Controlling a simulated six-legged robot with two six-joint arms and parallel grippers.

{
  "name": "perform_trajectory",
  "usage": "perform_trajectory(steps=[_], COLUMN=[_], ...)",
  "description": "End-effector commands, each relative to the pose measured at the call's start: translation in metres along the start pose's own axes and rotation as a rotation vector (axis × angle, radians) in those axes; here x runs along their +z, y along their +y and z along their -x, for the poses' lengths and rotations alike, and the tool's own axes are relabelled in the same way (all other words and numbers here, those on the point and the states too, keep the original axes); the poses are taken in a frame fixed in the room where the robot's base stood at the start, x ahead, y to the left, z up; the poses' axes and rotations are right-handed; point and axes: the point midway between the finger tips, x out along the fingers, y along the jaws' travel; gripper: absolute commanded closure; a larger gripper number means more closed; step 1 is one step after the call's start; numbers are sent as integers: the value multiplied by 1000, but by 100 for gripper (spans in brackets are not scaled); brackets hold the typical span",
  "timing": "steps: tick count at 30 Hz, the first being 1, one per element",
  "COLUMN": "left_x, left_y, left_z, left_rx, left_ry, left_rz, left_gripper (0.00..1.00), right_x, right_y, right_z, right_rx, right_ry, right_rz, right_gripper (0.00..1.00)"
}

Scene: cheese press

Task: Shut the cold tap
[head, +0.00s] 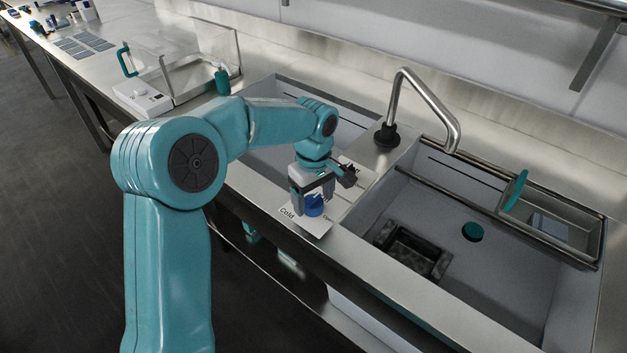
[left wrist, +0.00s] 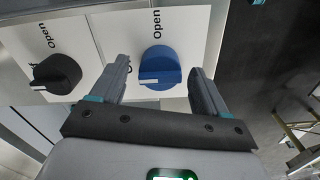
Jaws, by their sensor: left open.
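The cold tap is a blue round knob (head: 314,205) on a white plate marked "Cold" (head: 290,222) at the sink's front edge. In the left wrist view the blue knob (left wrist: 160,68) shows a white pointer mark on its lower left, with "Open" printed above it. My left gripper (head: 312,205) is open over the knob, with one finger on each side. In the left wrist view its fingers (left wrist: 160,75) stand apart from the knob, with gaps on both sides. My right gripper is not in view.
A black knob (left wrist: 56,74) on its own white plate sits beside the blue one. The spout (head: 425,105) rises behind. The right basin (head: 480,270) holds a dark square tray (head: 411,250), and a metal tray (head: 550,220) sits across it. A clear-lidded machine (head: 145,97) stands left.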

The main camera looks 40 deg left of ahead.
Motion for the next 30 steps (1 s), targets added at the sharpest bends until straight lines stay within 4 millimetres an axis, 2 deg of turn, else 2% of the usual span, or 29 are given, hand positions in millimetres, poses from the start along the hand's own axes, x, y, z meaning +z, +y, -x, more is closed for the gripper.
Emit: perform_trajectory(steps=[5,12,18,24,30], left_x=[0,0,0,0,0], left_y=[1,1,0,0,0], left_z=[35,101,142,158,160], left_rx=[5,6,4,2,2], left_ry=[3,2,2,1,1], left_rz=[0,0,0,0,0], left_gripper=[25,25,25,25,25], right_x=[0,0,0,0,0], right_y=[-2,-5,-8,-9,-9], right_z=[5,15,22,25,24], right_rx=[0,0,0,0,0], right_ry=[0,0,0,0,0], right_rz=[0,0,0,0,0], right_gripper=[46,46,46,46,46])
